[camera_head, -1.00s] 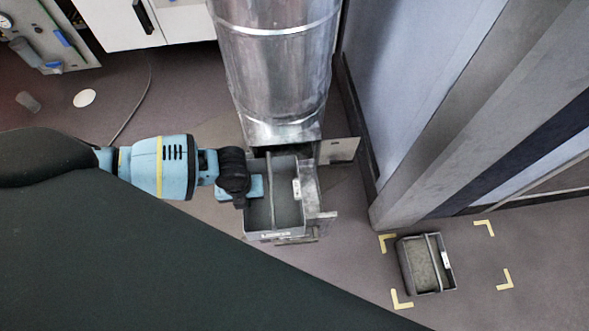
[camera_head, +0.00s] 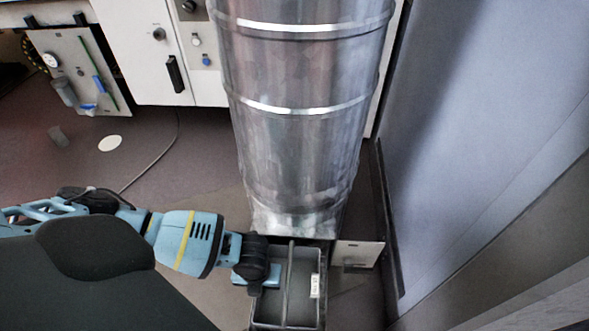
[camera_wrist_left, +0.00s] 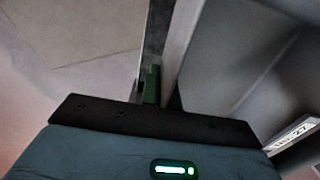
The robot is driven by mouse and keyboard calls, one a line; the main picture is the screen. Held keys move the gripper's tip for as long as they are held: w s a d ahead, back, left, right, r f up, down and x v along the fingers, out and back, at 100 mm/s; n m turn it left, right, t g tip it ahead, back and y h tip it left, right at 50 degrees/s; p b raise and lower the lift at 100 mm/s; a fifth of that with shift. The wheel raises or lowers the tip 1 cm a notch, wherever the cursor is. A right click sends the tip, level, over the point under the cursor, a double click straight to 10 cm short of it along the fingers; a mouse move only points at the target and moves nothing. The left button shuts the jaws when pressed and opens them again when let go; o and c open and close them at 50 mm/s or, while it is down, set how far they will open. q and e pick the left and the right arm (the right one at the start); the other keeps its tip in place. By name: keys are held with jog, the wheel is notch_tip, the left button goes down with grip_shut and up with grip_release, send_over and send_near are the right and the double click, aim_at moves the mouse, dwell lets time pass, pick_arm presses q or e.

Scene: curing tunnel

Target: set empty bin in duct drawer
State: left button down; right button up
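The grey bin (camera_head: 302,275) is empty inside, with a bar across its middle and a white label. It is at the drawer (camera_head: 322,322) opening at the foot of the metal duct (camera_head: 300,130); whether it rests fully on the drawer floor is hidden. My left gripper (camera_head: 263,278) is at the bin's left wall. In the left wrist view, the fingers (camera_wrist_left: 163,90) sit close on both sides of the bin's rim (camera_wrist_left: 184,40) and appear shut on it. The label (camera_wrist_left: 295,131) shows at the right there. My right gripper is not in view.
A small open door plate (camera_head: 358,255) stands right of the duct foot. A large blue-grey panel wall (camera_head: 470,120) closes off the right side. White cabinets (camera_head: 165,60) stand behind.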

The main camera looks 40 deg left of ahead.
pick_arm(q)
notch_tip(320, 180, down, 2)
jog(key=shift+f+b, duration=0.1)
jog(key=shift+b, duration=0.4)
jog(key=shift+w+f, duration=0.1)
notch_tip(320, 180, down, 4)
jog(key=b, duration=0.2)
jog(key=shift+f+b, duration=0.25)
jog(key=shift+b, duration=0.05)
jog(key=shift+f+b, duration=0.35)
jog(key=shift+f, duration=0.3)
notch_tip(320, 180, down, 4)
jog(key=shift+r+b, duration=0.1)
jog(key=shift+b, duration=1)
jog(key=shift+f, duration=0.2)
jog(key=shift+r, duration=0.1)
jog(key=c, duration=1.7)
grip_release()
jog(key=shift+f, duration=0.2)
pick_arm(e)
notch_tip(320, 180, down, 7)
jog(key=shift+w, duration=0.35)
